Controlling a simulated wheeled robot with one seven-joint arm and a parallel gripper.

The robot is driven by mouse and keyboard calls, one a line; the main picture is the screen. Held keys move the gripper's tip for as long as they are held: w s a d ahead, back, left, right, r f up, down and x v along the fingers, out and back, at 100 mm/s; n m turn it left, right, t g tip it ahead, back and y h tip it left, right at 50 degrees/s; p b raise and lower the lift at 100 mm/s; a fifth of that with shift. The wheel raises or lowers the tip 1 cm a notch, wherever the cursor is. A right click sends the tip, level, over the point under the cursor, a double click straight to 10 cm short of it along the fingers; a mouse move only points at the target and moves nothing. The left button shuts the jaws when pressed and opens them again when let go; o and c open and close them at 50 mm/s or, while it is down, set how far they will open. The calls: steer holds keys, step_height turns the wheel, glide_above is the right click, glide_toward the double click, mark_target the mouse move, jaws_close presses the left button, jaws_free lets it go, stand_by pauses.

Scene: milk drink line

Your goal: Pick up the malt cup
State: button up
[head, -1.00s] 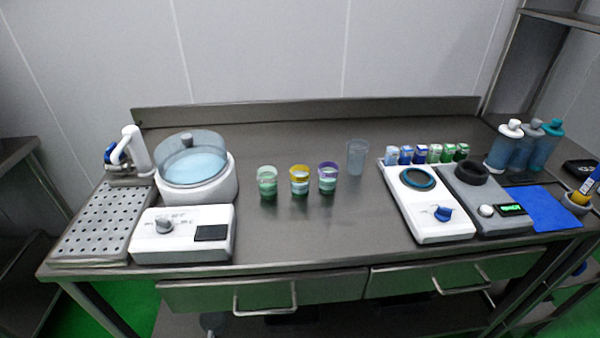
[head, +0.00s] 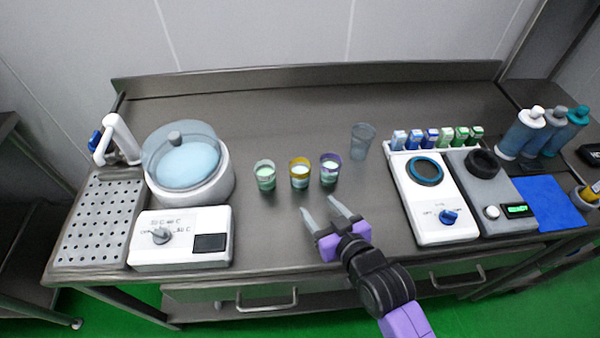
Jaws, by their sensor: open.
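Three small cups stand in a row mid-table: a green-rimmed cup (head: 265,176), a yellow-rimmed cup (head: 299,174) and a purple-rimmed cup (head: 330,170). All look upright, with pale contents. I cannot tell from any label which one is the malt cup. My gripper (head: 321,205) is open and empty. Its fingers point away from me toward the cups, just in front of the yellow and purple ones and apart from them in the picture. No cup is hidden by the gripper.
A clear empty cup (head: 362,141) stands behind and right of the row. A white heater with a lidded bowl (head: 187,164) is at left, beside a perforated tray (head: 95,222). White and grey machines (head: 441,212) and small cartons (head: 431,139) are at right. The table behind the cups is clear.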

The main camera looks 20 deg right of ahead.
glide_toward(296, 169)
steer(key=w, duration=0.1)
steer(key=w+f, duration=0.1)
steer(key=w, duration=0.1)
steer(key=shift+w+d+y+p, duration=0.1)
steer(key=shift+d+y+p, duration=0.05)
steer(key=shift+y+p, duration=0.15)
steer(key=shift+f+p+x, duration=0.15)
steer(key=shift+p+x, duration=0.2)
steer(key=shift+x, duration=1.5)
steer(key=shift+f+p+x, duration=0.1)
steer(key=shift+p+x, duration=0.2)
steer(key=shift+x, duration=1.55)
jaws_close()
steer(key=shift+r, duration=0.1)
